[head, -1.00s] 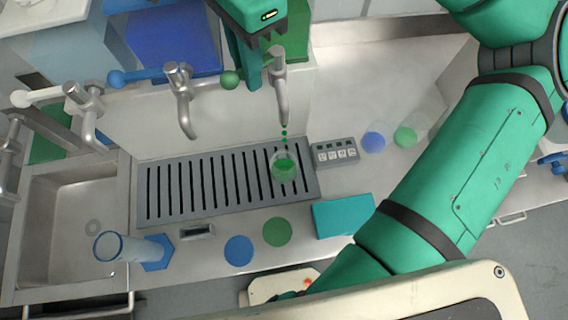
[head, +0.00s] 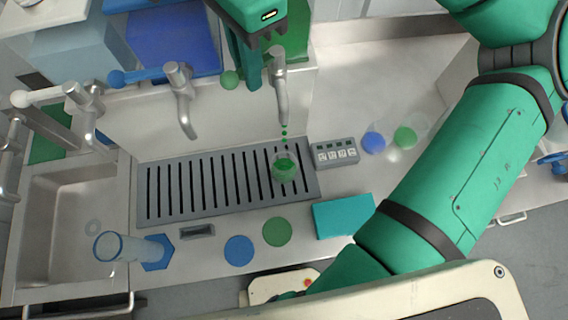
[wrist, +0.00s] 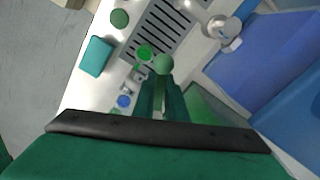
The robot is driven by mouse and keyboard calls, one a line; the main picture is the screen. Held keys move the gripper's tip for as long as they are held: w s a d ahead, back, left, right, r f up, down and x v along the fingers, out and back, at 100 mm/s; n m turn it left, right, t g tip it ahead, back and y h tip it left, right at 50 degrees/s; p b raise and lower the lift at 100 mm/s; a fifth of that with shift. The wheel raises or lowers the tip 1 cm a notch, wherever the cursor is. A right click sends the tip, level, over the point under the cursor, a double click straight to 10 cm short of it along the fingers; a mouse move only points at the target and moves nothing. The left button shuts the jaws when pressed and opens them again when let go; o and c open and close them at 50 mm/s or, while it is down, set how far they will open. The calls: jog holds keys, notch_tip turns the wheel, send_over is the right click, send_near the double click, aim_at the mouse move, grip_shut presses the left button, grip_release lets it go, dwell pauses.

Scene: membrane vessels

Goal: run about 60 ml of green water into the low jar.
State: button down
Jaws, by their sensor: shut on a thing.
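The low jar (head: 285,168), clear and upright, stands on the slotted drip tray (head: 160,195) under the right-hand tap (head: 281,95) and holds green water. Green drops hang in the air between spout and jar. My gripper (head: 250,80) is shut on that tap's lever, just beside its green ball end (head: 230,80); the lever is mostly hidden by the fingers. In the wrist view, the ball (wrist: 164,64) shows beyond my fingers (wrist: 161,98), and the green water in the jar (wrist: 145,53) is visible. I cannot read the jar's level marks.
A blue-lever tap (head: 180,90) and a white-lever tap (head: 75,95) stand left, by the sink (head: 70,215). A clear cylinder on a blue hexagonal base (head: 157,252) is at front left. A button panel (head: 335,152) and two clear vessels with blue (head: 373,142) and green (head: 405,138) stand right.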

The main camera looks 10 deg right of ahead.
dwell(0.3)
jog(key=w+m, duration=0.1)
jog(key=m, duration=0.3)
jog(key=w+m, duration=0.1)
jog(key=m, duration=0.1)
jog(key=shift+w+a, duration=0.3)
jog(key=shift+w, duration=0.05)
jog(key=c, duration=1.7)
grip_release()
jog(key=shift+c, duration=0.2)
notch_tip(320, 180, up, 11)
jog(key=shift+f, duration=0.1)
